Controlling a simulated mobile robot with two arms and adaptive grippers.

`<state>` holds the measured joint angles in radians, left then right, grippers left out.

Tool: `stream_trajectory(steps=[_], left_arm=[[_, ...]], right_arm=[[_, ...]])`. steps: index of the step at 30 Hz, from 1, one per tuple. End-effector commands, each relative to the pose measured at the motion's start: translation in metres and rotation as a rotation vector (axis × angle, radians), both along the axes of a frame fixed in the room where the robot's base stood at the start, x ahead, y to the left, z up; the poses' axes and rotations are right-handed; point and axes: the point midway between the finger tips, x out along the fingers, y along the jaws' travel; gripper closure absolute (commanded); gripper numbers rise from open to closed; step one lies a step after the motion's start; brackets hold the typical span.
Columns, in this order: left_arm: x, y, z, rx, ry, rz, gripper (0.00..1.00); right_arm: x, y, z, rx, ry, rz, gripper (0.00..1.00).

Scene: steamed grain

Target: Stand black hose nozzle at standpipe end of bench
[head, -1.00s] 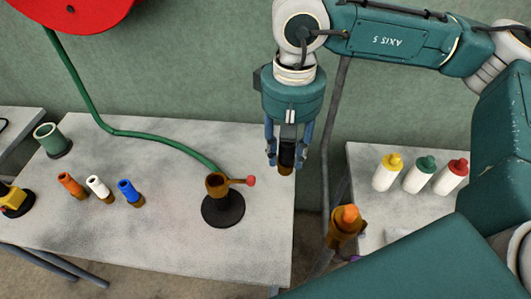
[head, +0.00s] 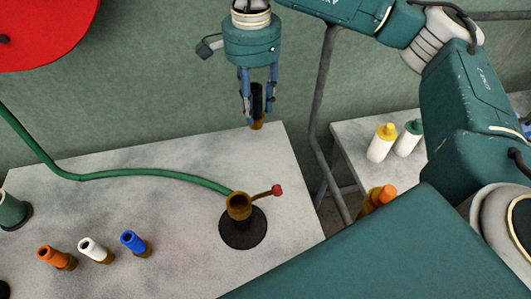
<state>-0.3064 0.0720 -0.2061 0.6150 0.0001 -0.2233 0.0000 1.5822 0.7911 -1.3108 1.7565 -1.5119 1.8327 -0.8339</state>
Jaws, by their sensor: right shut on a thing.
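My right gripper (head: 257,106) is shut on the black nozzle (head: 257,98), which hangs upright with its brass end down. It is above the back right part of the bench (head: 170,220), apart from the top as far as I can tell. The brass standpipe (head: 239,207) stands on a round black base at the bench's right end, with a red-knobbed lever and the green hose joined to it. My left gripper is not in view.
A green cup (head: 12,209) stands at the left edge. The green hose (head: 130,173) crosses the back of the bench from the red reel (head: 40,30). A second table (head: 350,140) at right holds bottles. Bench space behind the standpipe is clear.

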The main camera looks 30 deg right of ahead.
Motion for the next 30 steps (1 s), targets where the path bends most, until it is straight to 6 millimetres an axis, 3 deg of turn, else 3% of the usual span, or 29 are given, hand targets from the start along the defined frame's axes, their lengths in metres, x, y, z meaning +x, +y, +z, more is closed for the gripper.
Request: stream_trajectory(steps=[3,7,17,30], left_arm=[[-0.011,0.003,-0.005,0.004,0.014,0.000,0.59],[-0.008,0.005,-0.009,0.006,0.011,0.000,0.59],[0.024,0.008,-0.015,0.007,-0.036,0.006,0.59],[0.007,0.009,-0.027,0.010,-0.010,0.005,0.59]], right_arm=[[0.014,-0.005,-0.001,0.002,0.000,-0.267,0.97],[0.026,-0.012,-0.002,0.002,0.001,-0.565,0.97],[0.053,-0.032,-0.007,0.001,0.002,-1.315,0.97],[0.074,-0.059,-0.023,-0.001,0.001,-2.254,0.97]])
